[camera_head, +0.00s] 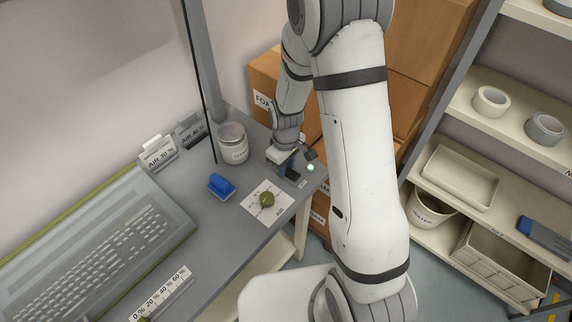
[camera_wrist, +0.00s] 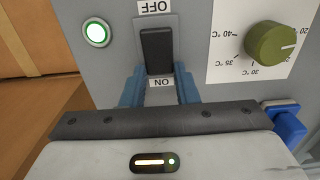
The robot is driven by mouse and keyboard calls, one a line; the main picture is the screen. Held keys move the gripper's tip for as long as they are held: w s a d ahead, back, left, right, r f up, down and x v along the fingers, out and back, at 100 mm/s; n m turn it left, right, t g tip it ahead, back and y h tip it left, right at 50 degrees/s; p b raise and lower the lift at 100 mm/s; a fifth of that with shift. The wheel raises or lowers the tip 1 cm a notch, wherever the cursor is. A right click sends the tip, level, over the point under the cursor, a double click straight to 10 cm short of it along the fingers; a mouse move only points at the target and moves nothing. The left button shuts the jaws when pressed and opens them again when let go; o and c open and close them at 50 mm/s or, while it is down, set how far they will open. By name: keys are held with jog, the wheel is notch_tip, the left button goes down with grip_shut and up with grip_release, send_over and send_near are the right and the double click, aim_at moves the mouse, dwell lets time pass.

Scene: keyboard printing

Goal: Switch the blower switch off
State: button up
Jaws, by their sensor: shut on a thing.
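In the wrist view the blower switch (camera_wrist: 156,50) is a black rocker on the grey panel. An OFF label (camera_wrist: 156,7) is at its top edge and an ON label (camera_wrist: 160,83) at its lower edge, both upside down. I cannot tell which way the rocker is tilted. A round lamp (camera_wrist: 97,33) left of it glows green; it also shows in the head view (camera_head: 310,168). My gripper (camera_wrist: 160,92) has its blue fingers on either side of the switch's lower end, shut on it. In the head view my gripper (camera_head: 290,170) is at the table's right corner, hiding the switch.
A green dial (camera_wrist: 270,42) on a white temperature card is right of the switch. A blue block (camera_head: 221,186), a jar (camera_head: 233,143) and a keyboard tray (camera_head: 100,250) are on the table. Cardboard boxes (camera_head: 265,82) stand behind it, and shelves (camera_head: 480,115) are at the right.

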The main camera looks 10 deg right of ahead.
aim_at(296, 176)
jog(key=shift+d+f+t+y+b, duration=0.1)
jog(key=shift+f+t+y+b, duration=0.25)
jog(key=shift+b, duration=1.35)
jog(key=b, duration=0.2)
jog(key=t+y+b, duration=0.1)
jog(key=b, duration=0.1)
jog(key=shift+s+d+r+b, duration=0.15)
jog(key=shift+r+b, duration=0.1)
jog(key=shift+b, duration=0.15)
jog(key=t+b, duration=0.1)
jog(key=b, duration=0.4)
jog(key=shift+s+y, duration=0.1)
jog(key=shift+y, duration=0.15)
jog(key=shift+s+d+r+t+b, duration=0.15)
jog(key=shift+r+t+b, duration=0.15)
jog(key=shift+b, duration=0.85)
jog(key=shift+r, duration=0.1)
jog(key=o, duration=1)
jog(key=v, duration=0.8)
jog(key=shift+d+p, duration=0.1)
jog(key=shift+p, duration=0.25)
